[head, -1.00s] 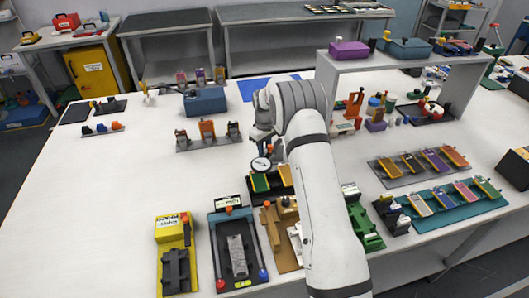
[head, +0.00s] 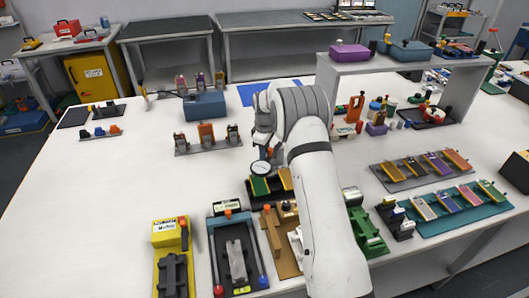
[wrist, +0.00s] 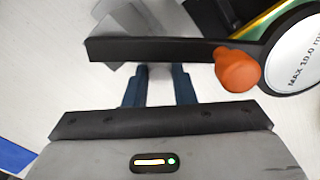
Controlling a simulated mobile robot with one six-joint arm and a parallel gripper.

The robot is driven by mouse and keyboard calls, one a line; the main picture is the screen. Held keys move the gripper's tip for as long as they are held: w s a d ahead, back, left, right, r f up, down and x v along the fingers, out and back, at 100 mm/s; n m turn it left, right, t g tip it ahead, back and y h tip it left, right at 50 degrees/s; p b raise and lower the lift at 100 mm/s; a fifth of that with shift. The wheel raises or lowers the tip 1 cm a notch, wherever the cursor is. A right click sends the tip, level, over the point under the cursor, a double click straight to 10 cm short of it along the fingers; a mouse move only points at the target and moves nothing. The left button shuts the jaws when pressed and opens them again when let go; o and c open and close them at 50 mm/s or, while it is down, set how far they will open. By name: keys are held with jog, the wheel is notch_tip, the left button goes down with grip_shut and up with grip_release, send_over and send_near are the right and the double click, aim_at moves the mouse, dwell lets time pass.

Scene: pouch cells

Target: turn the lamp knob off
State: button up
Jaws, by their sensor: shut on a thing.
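I cannot pick out the lamp knob for certain in either view. A thin dark arm (head: 168,93) reaches left from the blue box (head: 205,104) at the back of the table; it may be a lamp, but it is too small to tell. In the wrist view my gripper (wrist: 160,72) has its two blue fingers on a dark bar (wrist: 150,49). The bar belongs to a round dial gauge (wrist: 298,62) with an orange knob (wrist: 237,70). The gauge dial also shows in the head view (head: 260,168), left of my arm. My fingers are hidden there.
Grey fixtures with coloured clamps (head: 206,137) stand behind the gauge. A yellow box (head: 167,231) and a black fixture (head: 235,255) are at the front. Racks of coloured cells (head: 457,205) lie at right. The left side of the table is mostly clear.

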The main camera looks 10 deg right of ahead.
jog(key=o, duration=0.7)
jog(key=shift+r, duration=0.1)
notch_tip(320, 180, up, 8)
jog(key=shift+f+b, duration=0.15)
jog(key=shift+b, duration=0.3)
